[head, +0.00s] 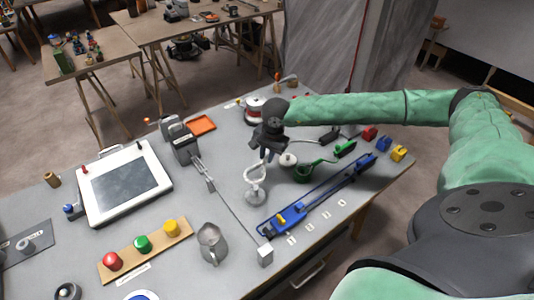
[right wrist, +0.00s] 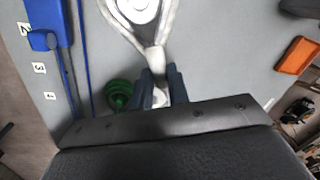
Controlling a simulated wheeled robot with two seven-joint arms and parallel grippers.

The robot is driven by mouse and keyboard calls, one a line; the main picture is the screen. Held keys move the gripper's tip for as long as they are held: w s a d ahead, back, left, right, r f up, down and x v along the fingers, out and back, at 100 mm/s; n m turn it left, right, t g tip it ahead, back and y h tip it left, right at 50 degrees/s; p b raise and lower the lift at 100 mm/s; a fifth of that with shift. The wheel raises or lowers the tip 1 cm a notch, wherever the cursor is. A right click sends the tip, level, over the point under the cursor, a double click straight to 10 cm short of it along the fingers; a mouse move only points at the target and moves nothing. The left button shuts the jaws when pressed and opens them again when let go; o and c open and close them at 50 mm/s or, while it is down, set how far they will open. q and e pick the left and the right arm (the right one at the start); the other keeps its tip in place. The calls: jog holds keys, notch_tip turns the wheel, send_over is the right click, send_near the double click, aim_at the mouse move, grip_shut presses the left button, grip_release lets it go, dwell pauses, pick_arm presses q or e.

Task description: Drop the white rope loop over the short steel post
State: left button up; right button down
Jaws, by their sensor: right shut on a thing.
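The white rope loop (head: 250,174) hangs from my right gripper (head: 267,155) in the head view. In the right wrist view the fingers (right wrist: 159,88) are shut on the neck of the loop (right wrist: 167,22), which spreads out beyond them. The short steel post (head: 255,194) stands on a round base on the bench, just under the loop. In the right wrist view the post's round metal shape (right wrist: 142,8) shows inside the loop's outline, cut by the top edge. I cannot tell whether the loop is above the post top or around it. My left gripper is out of view.
A cable runs from a grey clamp (head: 186,150) to a white block (head: 265,255) at left. A metal jug (head: 211,243) stands front left.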

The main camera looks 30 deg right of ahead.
jog(key=shift+a+f, duration=0.25)
jog(key=shift+f, duration=0.2)
jog(key=shift+d+f, duration=0.25)
jog(key=shift+f, duration=1.2)
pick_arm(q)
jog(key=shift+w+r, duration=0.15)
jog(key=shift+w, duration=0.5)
pick_arm(e)
jog(key=shift+f, duration=0.15)
pick_arm(q)
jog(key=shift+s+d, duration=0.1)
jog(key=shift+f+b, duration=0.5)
jog(key=shift+b, duration=0.25)
pick_arm(e)
jog(key=shift+a+f, duration=0.1)
